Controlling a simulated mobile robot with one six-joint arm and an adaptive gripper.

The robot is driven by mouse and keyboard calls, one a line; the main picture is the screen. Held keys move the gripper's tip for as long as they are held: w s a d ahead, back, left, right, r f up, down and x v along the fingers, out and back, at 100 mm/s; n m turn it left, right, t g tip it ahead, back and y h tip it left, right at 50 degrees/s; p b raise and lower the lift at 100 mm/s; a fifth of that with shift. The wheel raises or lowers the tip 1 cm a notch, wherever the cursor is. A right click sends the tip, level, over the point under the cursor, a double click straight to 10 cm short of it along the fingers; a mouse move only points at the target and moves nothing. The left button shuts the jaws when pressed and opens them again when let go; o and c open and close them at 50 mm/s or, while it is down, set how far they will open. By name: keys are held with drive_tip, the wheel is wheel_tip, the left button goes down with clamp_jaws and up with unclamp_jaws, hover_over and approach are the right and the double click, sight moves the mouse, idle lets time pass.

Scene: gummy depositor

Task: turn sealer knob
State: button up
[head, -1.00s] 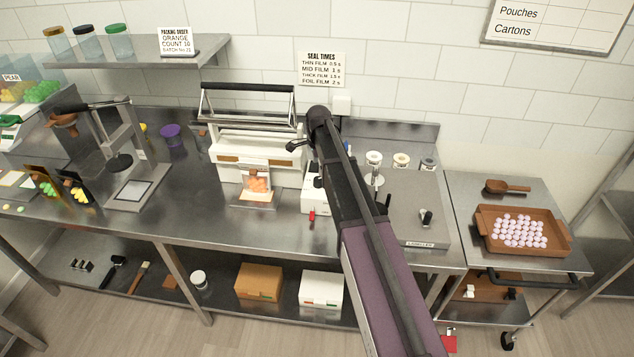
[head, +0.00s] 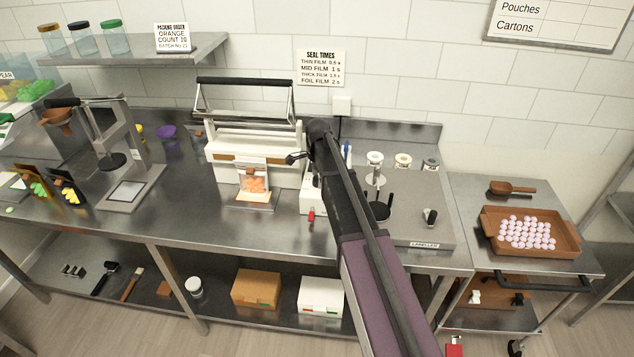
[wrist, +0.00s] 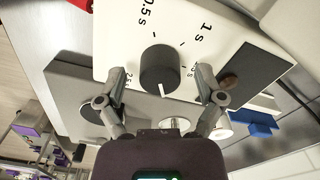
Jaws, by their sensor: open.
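The sealer knob (wrist: 159,68) is round and dark grey, on a white panel (wrist: 128,35) printed with times such as 0.5 s and 1 s. Its white pointer line faces the bottom of the wrist view, toward my gripper's body. My gripper (wrist: 161,77) is open, with one finger on each side of the knob and visible gaps between. In the head view the white sealer (head: 228,149) stands on the bench with its black-handled bar raised. My arm hides the knob there; part of the white control box (head: 310,201) shows beside it.
A pouch with orange gummies (head: 254,184) stands in front of the sealer. The labeller (head: 425,232) and several rolls stand to the right of my arm. A blue object (wrist: 254,124) lies at the right in the wrist view.

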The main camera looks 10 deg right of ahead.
idle(0.3)
drive_tip(key=c, duration=1.2)
drive_tip(key=shift+o, duration=0.2)
